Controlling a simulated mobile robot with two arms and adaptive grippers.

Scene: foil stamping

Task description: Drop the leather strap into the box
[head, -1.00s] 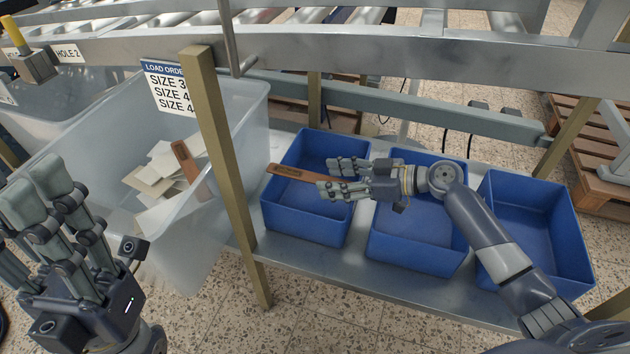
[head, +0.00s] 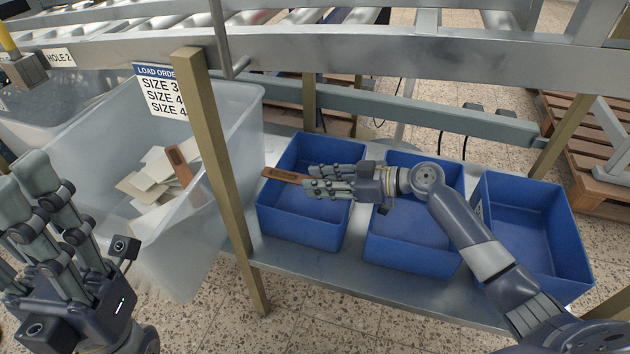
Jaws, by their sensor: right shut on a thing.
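A brown leather strap (head: 283,175) sticks out to the left from the fingertips of my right gripper (head: 318,180). The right gripper is shut on the strap's right end and holds it about level above the leftmost blue box (head: 300,230). The strap's left end reaches the box's left rim in the picture; its exact height above the rim cannot be told. The strap's right end is hidden by the fingers. My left gripper (head: 45,205) is at the lower left, fingers raised and apart, with nothing between them.
Two more blue boxes, a middle one (head: 415,258) and a right one (head: 535,215), stand on the metal shelf (head: 345,275). A translucent bin (head: 185,255) holds pale pieces and another brown strap (head: 178,163). A tan post (head: 232,200) stands between bin and boxes. A metal beam crosses above.

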